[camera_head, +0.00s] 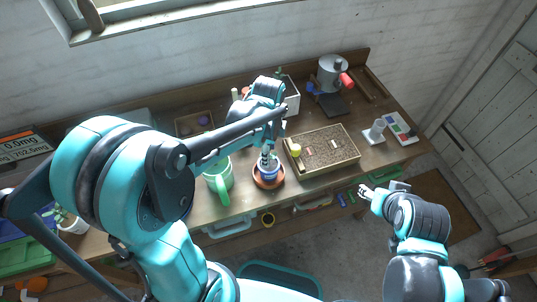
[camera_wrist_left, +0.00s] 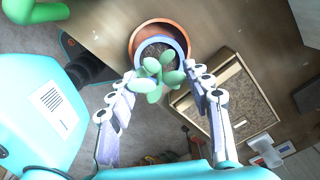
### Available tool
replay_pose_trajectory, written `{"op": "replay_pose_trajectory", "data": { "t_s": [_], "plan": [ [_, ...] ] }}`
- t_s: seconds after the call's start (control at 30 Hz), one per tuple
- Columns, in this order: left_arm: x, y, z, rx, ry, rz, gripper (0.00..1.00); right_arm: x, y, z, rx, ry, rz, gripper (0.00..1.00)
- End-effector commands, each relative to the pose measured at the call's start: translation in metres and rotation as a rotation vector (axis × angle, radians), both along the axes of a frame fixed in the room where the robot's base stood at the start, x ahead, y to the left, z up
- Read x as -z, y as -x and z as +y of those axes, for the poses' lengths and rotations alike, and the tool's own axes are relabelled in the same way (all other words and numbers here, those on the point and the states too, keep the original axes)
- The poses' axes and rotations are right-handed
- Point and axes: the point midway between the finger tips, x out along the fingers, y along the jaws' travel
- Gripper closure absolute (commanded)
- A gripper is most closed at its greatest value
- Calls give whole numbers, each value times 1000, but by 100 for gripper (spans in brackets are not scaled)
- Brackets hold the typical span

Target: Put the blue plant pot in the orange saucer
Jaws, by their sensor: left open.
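The blue plant pot (camera_head: 269,173), with a green plant (camera_wrist_left: 160,76), stands within the orange saucer (camera_head: 281,183) on the workbench and looks upright. In the left wrist view the pot's blue rim (camera_wrist_left: 186,48) lies inside the orange saucer's rim (camera_wrist_left: 134,38). My left gripper (camera_head: 267,151) is open just above the pot. Its fingers (camera_wrist_left: 160,80) are on either side of the plant in the wrist view, apart from the pot's rim. The pot's underside is hidden. My right gripper (camera_head: 380,189) hangs in front of the bench, away from the pot; its opening is unclear.
A green mug (camera_head: 221,181) stands close left of the saucer. A wooden-framed tray (camera_head: 322,166) of brown material lies to the right. A white planter (camera_head: 291,100) and a metal can (camera_head: 331,73) stand behind. Some bench front is free between the saucer and the edge.

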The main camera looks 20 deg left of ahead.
Motion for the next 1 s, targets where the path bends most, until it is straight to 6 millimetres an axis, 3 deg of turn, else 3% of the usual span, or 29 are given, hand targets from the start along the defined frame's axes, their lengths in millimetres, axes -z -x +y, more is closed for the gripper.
{"op": "replay_pose_trajectory", "data": {
  "t_s": [0.1,0.3,0.57,0.77,1.0],
  "plan": [
    [-32,0,0,0,0,0,50,-10,0,0,0,0,0,47],
    [-71,0,0,0,0,0,50,-19,0,0,0,0,0,47],
    [-93,3,1,-32,2,-13,50,-22,0,0,0,0,0,47],
    [-105,27,13,-332,33,-131,50,-21,0,0,0,0,0,47],
    [-114,67,30,-877,173,-327,50,-21,0,0,0,0,0,47]
  ]
}}
